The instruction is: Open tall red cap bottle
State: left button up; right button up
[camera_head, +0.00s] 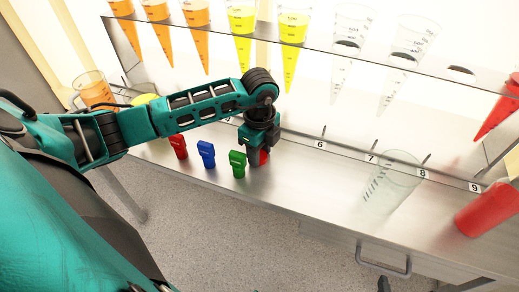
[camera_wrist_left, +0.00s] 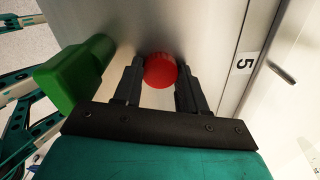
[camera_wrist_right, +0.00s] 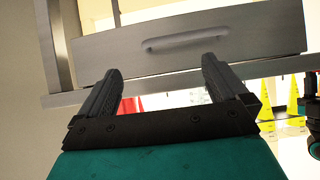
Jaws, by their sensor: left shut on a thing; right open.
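The red cap (camera_wrist_left: 160,70) is round with a ridged rim and sits between the fingertips of my left gripper (camera_wrist_left: 159,78) in the left wrist view. In the head view a bit of the red cap (camera_head: 264,157) shows below my left gripper (camera_head: 257,152), which points down over the bench. The left gripper is shut on the cap. The bottle under the cap is hidden by the gripper and cap.
A green bottle (camera_head: 238,164) stands close to the left gripper, also in the left wrist view (camera_wrist_left: 70,75). A blue bottle (camera_head: 206,154) and a red one (camera_head: 178,146) stand further left. A clear beaker (camera_head: 390,182) and red beaker (camera_head: 483,212) are right.

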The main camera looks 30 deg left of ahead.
pick_arm(q)
jog(key=o, duration=1.2)
jog(key=shift+c, duration=0.2)
pick_arm(e)
jog(key=shift+a, duration=0.1)
jog(key=shift+r, duration=0.1)
pick_arm(q)
jog(key=shift+r, duration=0.3)
notch_tip(320, 180, up, 12)
jog(key=p, duration=0.2)
pick_arm(e)
jog(key=shift+s+d+r, duration=0.2)
jog(key=shift+d+r, duration=0.1)
jog(key=shift+d, duration=0.1)
pick_arm(q)
jog(key=shift+f, duration=0.15)
